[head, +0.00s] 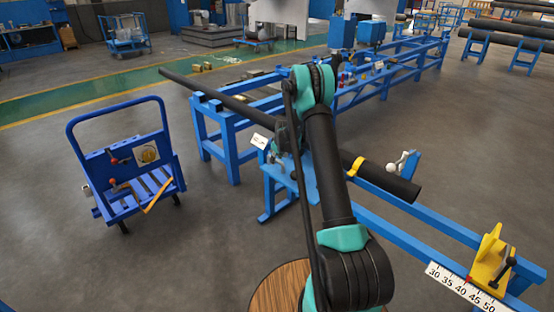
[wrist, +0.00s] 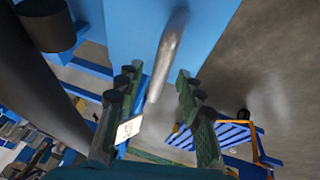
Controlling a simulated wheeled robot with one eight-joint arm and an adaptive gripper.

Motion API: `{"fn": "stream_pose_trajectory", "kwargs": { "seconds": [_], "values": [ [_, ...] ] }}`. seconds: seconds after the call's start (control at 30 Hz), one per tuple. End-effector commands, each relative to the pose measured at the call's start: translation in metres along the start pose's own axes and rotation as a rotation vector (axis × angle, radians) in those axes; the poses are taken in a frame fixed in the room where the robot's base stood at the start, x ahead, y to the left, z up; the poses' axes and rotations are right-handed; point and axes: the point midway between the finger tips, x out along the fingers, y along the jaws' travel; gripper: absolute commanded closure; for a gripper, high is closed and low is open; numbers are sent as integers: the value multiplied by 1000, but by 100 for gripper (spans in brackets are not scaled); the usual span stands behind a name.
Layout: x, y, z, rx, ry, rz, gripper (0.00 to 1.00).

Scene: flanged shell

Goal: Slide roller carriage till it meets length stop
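In the wrist view, my gripper (wrist: 158,82) is open, with one dark green finger on each side. A silver rod-like handle (wrist: 167,55) lies between the fingertips, with a gap on both sides. It runs up against a blue plate (wrist: 120,25), which appears to be part of the roller carriage. In the head view, my gripper (head: 284,142) is small and partly hidden by my arm, beside a blue stand (head: 302,182) under the long dark pipe (head: 395,182). The yellow length stop (head: 490,260) stands at the lower right, apart from the pipe's near end.
A numbered scale (head: 462,288) runs below the stop. A white ball knob (head: 392,168) and a yellow clamp (head: 356,166) are near the pipe. A blue trolley (head: 125,165) stands at left. A round wooden top (head: 278,290) is at front. Floor between is clear.

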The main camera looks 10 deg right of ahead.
Motion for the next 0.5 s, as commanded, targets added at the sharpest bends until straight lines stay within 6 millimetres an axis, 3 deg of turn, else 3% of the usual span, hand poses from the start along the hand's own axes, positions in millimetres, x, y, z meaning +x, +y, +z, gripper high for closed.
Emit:
{"fn": "stream_pose_trajectory", "kwargs": {
  "seconds": [0.17, 0.4, 0.5],
  "values": [
    [0, 0, 0, 0, 0, 0, 62],
    [0, 0, 0, 0, 0, 0, 92],
    [0, 0, 0, 0, 0, 0, 100]
  ]
}}
